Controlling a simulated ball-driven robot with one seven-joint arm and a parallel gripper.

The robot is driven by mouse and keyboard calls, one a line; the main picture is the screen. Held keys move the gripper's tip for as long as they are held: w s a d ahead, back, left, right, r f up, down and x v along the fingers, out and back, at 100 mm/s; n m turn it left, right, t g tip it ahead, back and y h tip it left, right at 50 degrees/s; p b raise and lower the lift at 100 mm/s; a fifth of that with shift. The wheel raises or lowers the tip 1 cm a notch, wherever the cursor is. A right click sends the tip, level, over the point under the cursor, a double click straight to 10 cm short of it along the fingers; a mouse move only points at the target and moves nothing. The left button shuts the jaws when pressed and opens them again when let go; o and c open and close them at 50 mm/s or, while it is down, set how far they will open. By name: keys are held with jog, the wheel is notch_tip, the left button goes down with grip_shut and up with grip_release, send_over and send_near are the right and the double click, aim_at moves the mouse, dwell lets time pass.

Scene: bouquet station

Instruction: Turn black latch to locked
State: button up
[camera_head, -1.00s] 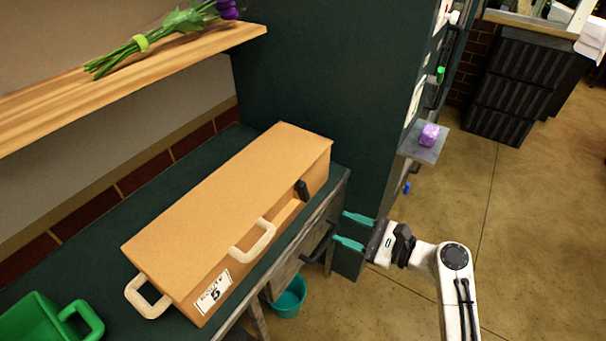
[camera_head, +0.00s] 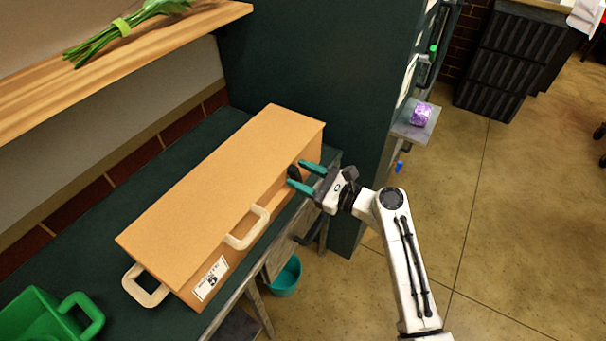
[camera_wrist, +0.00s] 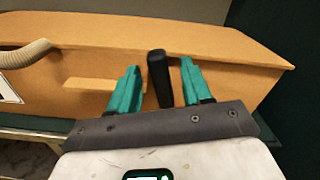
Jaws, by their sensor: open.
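The black latch (camera_wrist: 159,78) stands upright on the front side of a tan box, near the box's right end. It also shows in the head view (camera_head: 294,172), partly behind my fingers. My gripper (camera_head: 300,175) is open at the box's front, with its teal fingertips close to the latch. In the wrist view my gripper (camera_wrist: 155,82) has one finger on each side of the latch, with gaps on both sides. I cannot tell whether a finger touches it. The tan box (camera_head: 215,195) has its lid down and sits on the dark green bench.
A cream handle (camera_head: 248,228) sticks out from the box front, left of the latch. A green bin (camera_head: 40,318) stands at the bench's left. A wooden shelf (camera_head: 110,62) with stems hangs above. A teal bucket (camera_head: 285,277) is below the bench.

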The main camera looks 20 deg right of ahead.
jog(key=shift+c, duration=0.5)
grip_shut()
jog(key=shift+f, duration=0.1)
jog(key=shift+a+f+n+b, duration=0.2)
jog(key=shift+n+b, duration=0.45)
jog(key=shift+n, duration=0.35)
jog(key=n, duration=0.1)
jog(key=n+b, duration=0.1)
jog(key=shift+s+a+r+n, duration=0.1)
jog(key=shift+s+n, duration=0.05)
jog(key=shift+n, duration=0.15)
jog(key=shift+o, duration=0.5)
grip_release()
